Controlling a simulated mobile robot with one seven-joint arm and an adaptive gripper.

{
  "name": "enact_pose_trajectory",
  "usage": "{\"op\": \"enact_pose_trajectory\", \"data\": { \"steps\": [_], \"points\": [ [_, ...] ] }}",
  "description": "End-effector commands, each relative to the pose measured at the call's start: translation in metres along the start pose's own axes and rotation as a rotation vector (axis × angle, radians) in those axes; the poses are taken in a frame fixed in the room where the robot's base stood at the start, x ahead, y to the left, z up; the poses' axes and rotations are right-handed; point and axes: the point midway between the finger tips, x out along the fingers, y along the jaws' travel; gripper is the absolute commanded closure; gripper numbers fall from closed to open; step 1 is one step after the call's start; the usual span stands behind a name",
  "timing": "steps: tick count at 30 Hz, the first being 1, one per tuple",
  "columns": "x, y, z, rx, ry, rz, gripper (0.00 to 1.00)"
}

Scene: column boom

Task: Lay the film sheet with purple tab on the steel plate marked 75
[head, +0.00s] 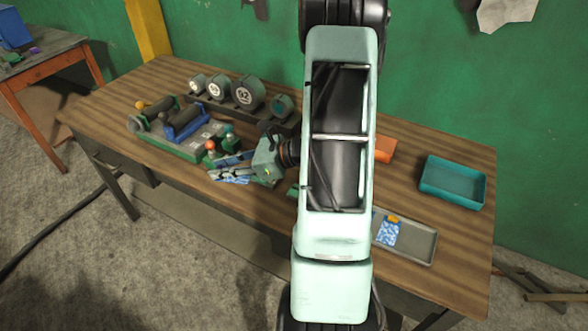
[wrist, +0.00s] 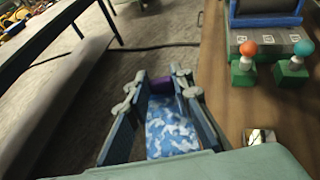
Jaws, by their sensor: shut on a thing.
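My gripper (wrist: 160,92) is shut on the purple tab (wrist: 162,85) of a film sheet. The sheet (wrist: 165,132) has a blue and white camouflage pattern and hangs between the fingers in the wrist view. In the head view my gripper (head: 234,163) is by the table's front edge, with the film sheet (head: 231,179) at its fingers. Behind it, a green fixture (head: 170,148) carries a blue roller and small pale plates (head: 208,130), which also show in the wrist view (wrist: 267,37). Their marks are too small to read, so I cannot tell which is 75.
Orange (wrist: 248,49) and teal (wrist: 301,47) knobs stand at the fixture's front. Numbered rolls (head: 248,93) stand behind. A metal tray (head: 424,246) holds another sheet (head: 386,233) with an orange tab. A teal tray (head: 452,184) is at right. My arm hides the table's middle.

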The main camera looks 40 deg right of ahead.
Motion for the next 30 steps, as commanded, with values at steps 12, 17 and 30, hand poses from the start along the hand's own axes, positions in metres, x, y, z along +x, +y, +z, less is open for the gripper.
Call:
{"op": "enact_pose_trajectory", "data": {
  "steps": [12,17,30],
  "points": [
    [-0.107,-0.095,-0.109,0.137,0.000,-0.331,0.99],
    [-0.117,-0.100,-0.117,0.148,0.000,-0.357,0.99],
    [-0.106,-0.100,-0.144,0.149,0.000,-0.356,0.99]
  ]
}}
